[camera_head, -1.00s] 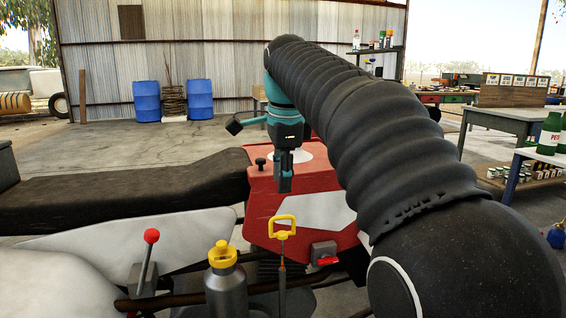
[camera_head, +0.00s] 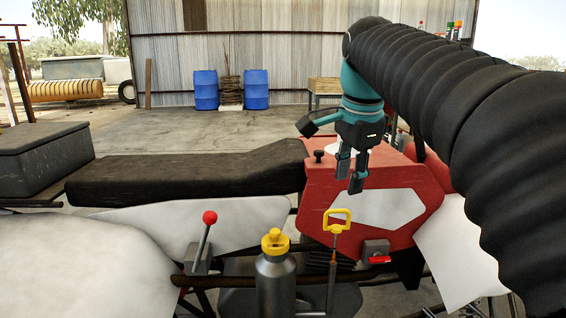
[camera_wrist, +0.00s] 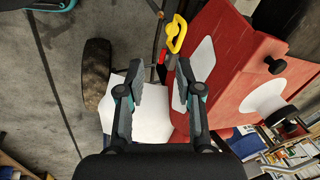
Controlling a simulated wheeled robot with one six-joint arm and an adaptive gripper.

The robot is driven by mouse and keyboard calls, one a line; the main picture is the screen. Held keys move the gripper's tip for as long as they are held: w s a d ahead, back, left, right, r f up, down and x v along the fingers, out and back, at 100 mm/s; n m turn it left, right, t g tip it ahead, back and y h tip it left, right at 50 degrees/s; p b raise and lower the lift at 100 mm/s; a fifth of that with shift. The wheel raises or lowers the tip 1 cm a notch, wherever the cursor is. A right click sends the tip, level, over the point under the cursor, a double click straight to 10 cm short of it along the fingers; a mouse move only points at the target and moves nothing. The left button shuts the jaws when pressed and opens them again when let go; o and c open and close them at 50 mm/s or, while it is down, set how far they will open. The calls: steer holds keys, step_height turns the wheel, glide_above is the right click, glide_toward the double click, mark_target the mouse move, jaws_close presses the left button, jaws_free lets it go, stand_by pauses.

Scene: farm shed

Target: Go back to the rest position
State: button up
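In the wrist view my gripper (camera_wrist: 158,78) also shows open and empty. The yellow-handled dipstick (camera_head: 337,224) stands upright below the gripper in the head view, apart from the fingers. Its yellow handle (camera_wrist: 177,34) shows beyond the fingertips in the wrist view.
A grey bottle with a yellow cap (camera_head: 276,283) and a red-knobbed lever (camera_head: 204,238) stand in front. A long black seat (camera_head: 185,175) lies at left, beside a dark box (camera_head: 45,155). Blue barrels (camera_head: 206,90) stand at the back wall. Concrete floor between is clear.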

steer(key=s+f+n+t, duration=0.2)
steer(key=s+f+n, duration=1.2)
steer(key=s+f, duration=0.5)
step_height(320, 180, down, 4)
steer(key=shift+d+n+t, duration=0.3)
steer(key=shift+d, duration=0.05)
